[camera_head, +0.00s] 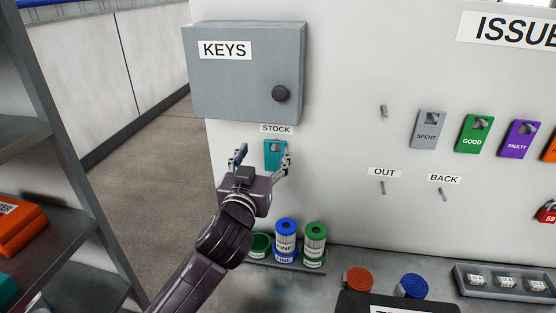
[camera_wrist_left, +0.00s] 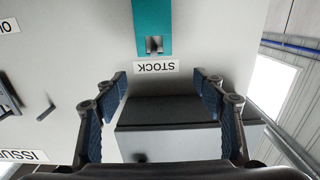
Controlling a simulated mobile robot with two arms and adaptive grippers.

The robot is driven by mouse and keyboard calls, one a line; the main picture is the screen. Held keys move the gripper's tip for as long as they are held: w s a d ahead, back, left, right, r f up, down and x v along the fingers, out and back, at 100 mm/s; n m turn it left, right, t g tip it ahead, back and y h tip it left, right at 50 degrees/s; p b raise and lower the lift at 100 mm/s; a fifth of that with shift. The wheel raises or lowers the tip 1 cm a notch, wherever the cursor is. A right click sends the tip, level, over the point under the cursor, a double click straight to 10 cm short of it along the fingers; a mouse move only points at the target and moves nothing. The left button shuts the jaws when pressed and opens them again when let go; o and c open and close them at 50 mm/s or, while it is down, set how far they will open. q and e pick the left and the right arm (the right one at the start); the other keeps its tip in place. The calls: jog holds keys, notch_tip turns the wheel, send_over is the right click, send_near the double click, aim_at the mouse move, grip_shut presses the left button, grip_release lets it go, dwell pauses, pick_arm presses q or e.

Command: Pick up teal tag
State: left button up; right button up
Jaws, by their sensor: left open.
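The teal tag (camera_head: 273,150) hangs on the white wall panel under the STOCK label (camera_head: 276,129). My left gripper (camera_head: 263,158) is in front of the tag, its two fingers spread to either side of it in the head view. The gripper's wrist hides the tag's lower part there. In the left wrist view, which is upside down, the teal tag (camera_wrist_left: 152,28) is at the top centre, beyond the fingertips. The open left gripper (camera_wrist_left: 162,82) has nothing between its fingers. My right gripper is not in view.
A grey KEYS box (camera_head: 245,75) sticks out from the panel just above the tag. Blue (camera_head: 286,240) and green (camera_head: 314,245) canisters stand on the counter below. Grey (camera_head: 428,130), green (camera_head: 474,134) and purple (camera_head: 519,139) tags hang to the right. A shelf (camera_head: 50,240) stands at left.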

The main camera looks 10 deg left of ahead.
pick_arm(q)
jog(key=b, duration=0.4)
send_near(275, 154)
jog(key=w+b, duration=0.1)
jog(key=b, duration=0.1)
jog(key=w+p, duration=0.4)
jog(key=w, duration=0.3)
jog(key=shift+r, duration=0.1)
jog(key=shift+w, duration=0.45)
jog(key=c, duration=1)
